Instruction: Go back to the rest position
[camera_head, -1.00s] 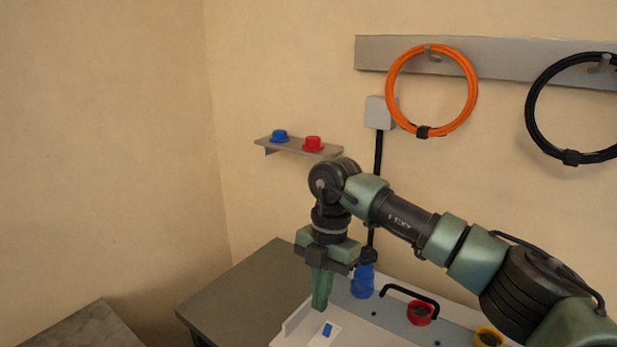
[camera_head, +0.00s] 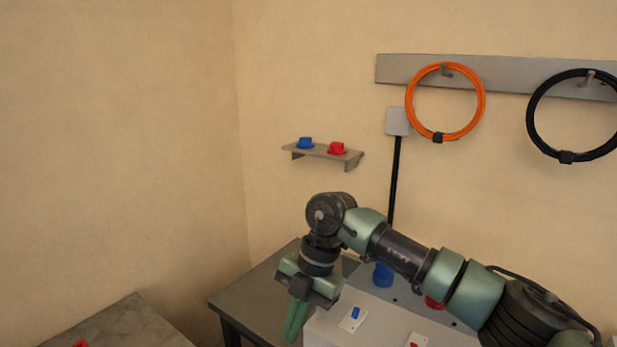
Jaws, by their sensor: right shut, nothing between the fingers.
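My right gripper (camera_head: 296,321) shows at the lower middle, with its green fingers together and pointing down. It is empty. It hangs beside the left end of the white machine box (camera_head: 325,322), in front of the dark table. I cannot tell whether it touches the box. My right arm comes in from the lower right and passes in front of part of the machine. My left gripper is not in view.
The box carries a blue switch (camera_head: 355,313). A blue socket (camera_head: 383,275) and a partly hidden red socket (camera_head: 433,302) stand behind. A dark table (camera_head: 250,303) lies left. A wall shelf (camera_head: 325,152) holds blue and red caps. Orange (camera_head: 410,110) and black cable coils (camera_head: 532,112) hang right.

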